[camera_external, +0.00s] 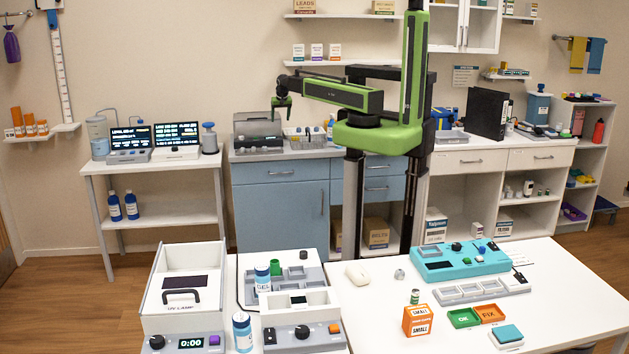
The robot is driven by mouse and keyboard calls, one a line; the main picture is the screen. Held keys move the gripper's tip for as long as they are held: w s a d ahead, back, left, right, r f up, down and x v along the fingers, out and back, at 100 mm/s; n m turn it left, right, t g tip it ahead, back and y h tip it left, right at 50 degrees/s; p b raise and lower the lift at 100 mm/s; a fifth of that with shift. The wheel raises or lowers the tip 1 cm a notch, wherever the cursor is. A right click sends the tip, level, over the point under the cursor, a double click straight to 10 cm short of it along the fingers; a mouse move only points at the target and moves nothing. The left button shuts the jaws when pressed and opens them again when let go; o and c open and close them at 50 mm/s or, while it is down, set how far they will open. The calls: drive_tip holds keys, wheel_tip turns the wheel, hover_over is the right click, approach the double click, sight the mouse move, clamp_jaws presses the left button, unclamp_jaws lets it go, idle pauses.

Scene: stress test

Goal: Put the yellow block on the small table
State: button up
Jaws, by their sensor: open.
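I cannot make out a yellow block in this view. A small white table (92,168) with a lower shelf stands at the left against the wall. It carries two lit screens, a water bottle device and a pump bottle. My gripper (281,117) hangs at the left end of my raised green arm, pointing down. It is open and empty, in front of the back counter and to the right of the small table. No object touches it.
White worktables fill the front, with a UV-lamp box (182,291), a teal device (461,260), an orange box (417,321) and green and orange trays. A blue cabinet (281,210) stands behind. Wood floor is clear at left.

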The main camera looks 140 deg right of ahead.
drive_tip(key=s+a+m, duration=0.2)
drive_tip(key=s+a, duration=0.2)
drive_tip(key=s, duration=0.5)
drive_tip(key=shift+g, duration=0.3)
drive_tip(key=b+x, duration=1.1)
drive_tip(key=x, duration=0.1)
drive_tip(key=shift+a+f, duration=0.1)
drive_tip(key=shift+a, duration=0.1)
drive_tip(key=b+x, duration=0.5)
drive_tip(key=shift+s+f, duration=0.15)
drive_tip(key=shift+s, duration=0.2)
drive_tip(key=shift+r, duration=0.2)
drive_tip(key=c, duration=1.4)
